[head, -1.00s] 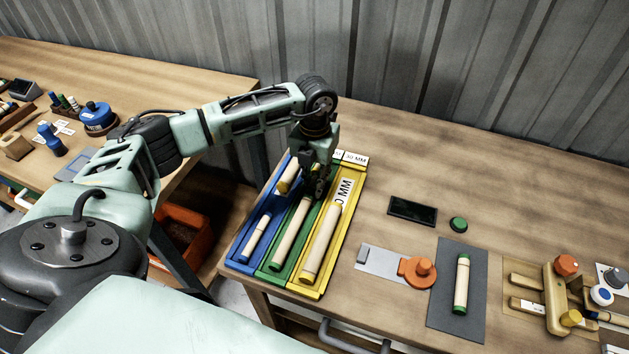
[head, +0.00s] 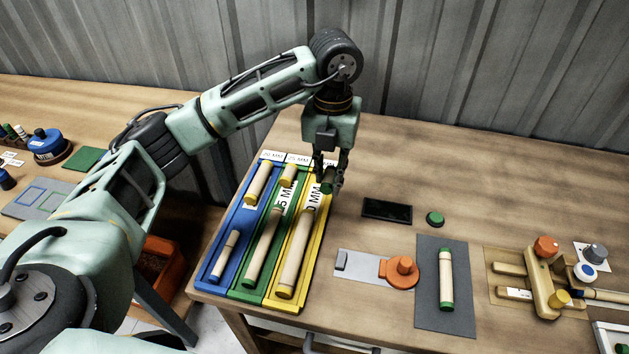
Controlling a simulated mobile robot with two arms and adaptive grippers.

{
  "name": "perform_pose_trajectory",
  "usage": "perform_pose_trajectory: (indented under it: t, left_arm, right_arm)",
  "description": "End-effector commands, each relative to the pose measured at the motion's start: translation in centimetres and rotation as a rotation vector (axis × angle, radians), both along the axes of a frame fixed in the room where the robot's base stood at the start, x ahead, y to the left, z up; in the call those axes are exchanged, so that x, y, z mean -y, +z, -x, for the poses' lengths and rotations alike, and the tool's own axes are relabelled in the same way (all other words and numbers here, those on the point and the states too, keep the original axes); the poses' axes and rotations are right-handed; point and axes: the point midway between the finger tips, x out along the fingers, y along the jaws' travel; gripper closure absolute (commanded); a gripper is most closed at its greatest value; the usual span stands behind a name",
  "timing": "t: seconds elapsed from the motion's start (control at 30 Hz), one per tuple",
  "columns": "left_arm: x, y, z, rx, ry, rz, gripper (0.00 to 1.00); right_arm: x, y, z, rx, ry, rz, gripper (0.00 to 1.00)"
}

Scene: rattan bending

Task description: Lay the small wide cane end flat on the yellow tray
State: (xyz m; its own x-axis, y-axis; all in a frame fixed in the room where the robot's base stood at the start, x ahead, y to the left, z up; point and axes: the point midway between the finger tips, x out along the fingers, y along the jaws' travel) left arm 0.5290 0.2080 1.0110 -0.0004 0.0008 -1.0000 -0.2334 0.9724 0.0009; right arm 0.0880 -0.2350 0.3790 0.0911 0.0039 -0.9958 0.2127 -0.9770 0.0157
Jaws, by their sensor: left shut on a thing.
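My left gripper (head: 329,178) is shut on a short, wide cane end (head: 327,187), whose green-looking end shows between the fingers. The fingers hide much of it. It is held over the back right part of the yellow tray (head: 309,276); whether it touches the tray I cannot tell. A long pale cane (head: 295,253) lies lengthwise in the front of the yellow tray, with a white size label behind it. My right gripper is not in view.
The green tray (head: 247,292) and blue tray (head: 211,276) adjoin on the left, each holding two cane pieces. A black flat device (head: 387,210), green button (head: 435,218), orange-knobbed fixture (head: 401,272) and grey mat with a cane (head: 430,318) lie to the right.

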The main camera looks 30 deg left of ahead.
Motion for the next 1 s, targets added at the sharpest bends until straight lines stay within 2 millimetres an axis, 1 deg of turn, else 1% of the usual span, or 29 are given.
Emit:
perform_pose_trajectory:
  t: [0.77, 0.87, 0.97, 1.0]
  left_arm:
    - [0.04, 0.06, 0.04, 0.000, -0.019, 0.001, 0.92]
    - [0.12, 0.18, 0.24, 0.002, -0.094, 0.002, 0.92]
    - [0.25, 0.39, 0.61, 0.005, -0.236, 0.002, 0.92]
    - [0.29, 0.49, 0.79, 0.006, -0.310, 0.002, 0.92]
  right_arm:
    - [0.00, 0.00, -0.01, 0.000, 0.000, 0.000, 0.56]
    - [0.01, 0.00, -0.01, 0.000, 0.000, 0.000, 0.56]
    - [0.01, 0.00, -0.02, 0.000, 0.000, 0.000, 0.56]
    - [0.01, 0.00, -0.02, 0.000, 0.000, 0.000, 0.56]
